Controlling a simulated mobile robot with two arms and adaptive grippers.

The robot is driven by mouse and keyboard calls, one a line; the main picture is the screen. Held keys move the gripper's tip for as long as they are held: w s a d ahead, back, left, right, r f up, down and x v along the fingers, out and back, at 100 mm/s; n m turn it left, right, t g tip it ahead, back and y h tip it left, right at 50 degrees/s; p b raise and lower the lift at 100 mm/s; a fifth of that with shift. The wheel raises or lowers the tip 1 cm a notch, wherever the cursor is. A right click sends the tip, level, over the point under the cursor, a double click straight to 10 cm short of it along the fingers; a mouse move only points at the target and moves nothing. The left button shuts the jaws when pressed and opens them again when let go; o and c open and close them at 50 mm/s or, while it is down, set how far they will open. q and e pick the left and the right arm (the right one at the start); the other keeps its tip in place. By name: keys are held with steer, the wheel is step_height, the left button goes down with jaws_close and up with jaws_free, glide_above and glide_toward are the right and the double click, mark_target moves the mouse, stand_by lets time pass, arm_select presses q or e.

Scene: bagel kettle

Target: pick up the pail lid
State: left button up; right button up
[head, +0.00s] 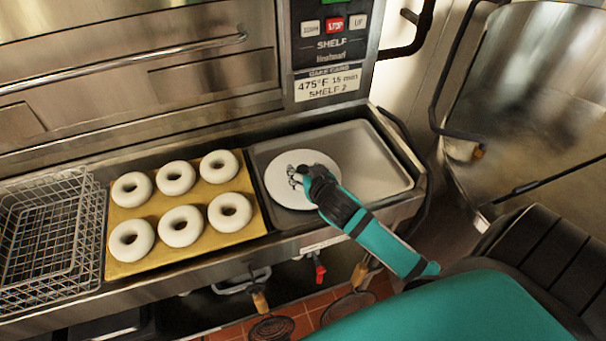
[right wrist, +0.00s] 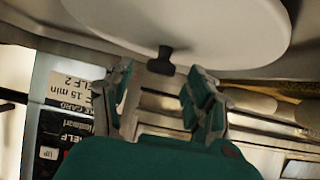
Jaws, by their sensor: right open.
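The pail lid (head: 282,191) is a round white disc lying on the steel tray right of the bagels. My right gripper (head: 297,176) is over its middle and hides part of it. In the right wrist view the lid (right wrist: 190,22) fills the top edge, with a small dark knob (right wrist: 161,60) sticking out from its face. The open fingers of my right gripper (right wrist: 158,74) are on either side of the knob, with gaps visible; contact cannot be told. My left gripper is in neither view.
A yellow board (head: 148,255) with several white bagels is left of the lid. A wire basket (head: 45,240) stands at far left. The steel tray (head: 385,180) is bare right of the lid. The oven front and its control panel (head: 330,50) rise behind.

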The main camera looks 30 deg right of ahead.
steer(key=shift+w+f, duration=0.2)
steer(key=shift+w, duration=0.15)
steer(key=shift+s, duration=0.1)
steer(key=shift+c, duration=0.2)
steer(key=c, duration=1.1)
jaws_close()
steer(key=shift+r, duration=0.15)
